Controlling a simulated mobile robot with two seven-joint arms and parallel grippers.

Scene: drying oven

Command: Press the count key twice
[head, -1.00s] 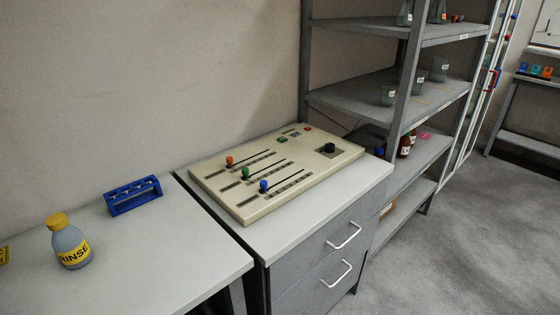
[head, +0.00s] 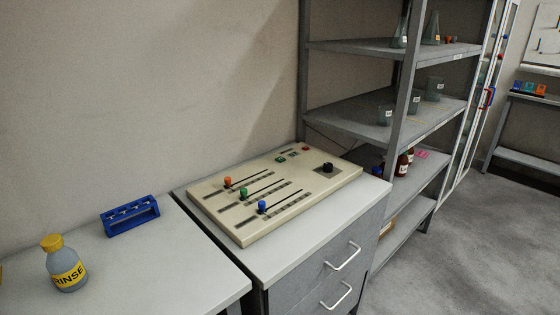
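A cream control panel (head: 240,228) lies on the white top of a grey drawer cabinet in the head view. Three sliders with orange (head: 227,181), green (head: 243,192) and blue (head: 262,205) knobs stand on its left part. A green key (head: 280,160) and a red key (head: 306,148) sit along its back edge, with a small display (head: 293,154) between them. A black knob (head: 327,168) is at the right. Any lettering on the keys is too small to read, so I cannot tell which is the count key. Neither gripper shows.
A yellow-capped rinse bottle (head: 65,265) and a blue rack (head: 131,218) stand on the left bench (head: 160,270). A grey shelf unit (head: 402,120) with glassware and brown bottles stands close behind the panel's right end. The floor at the right is clear.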

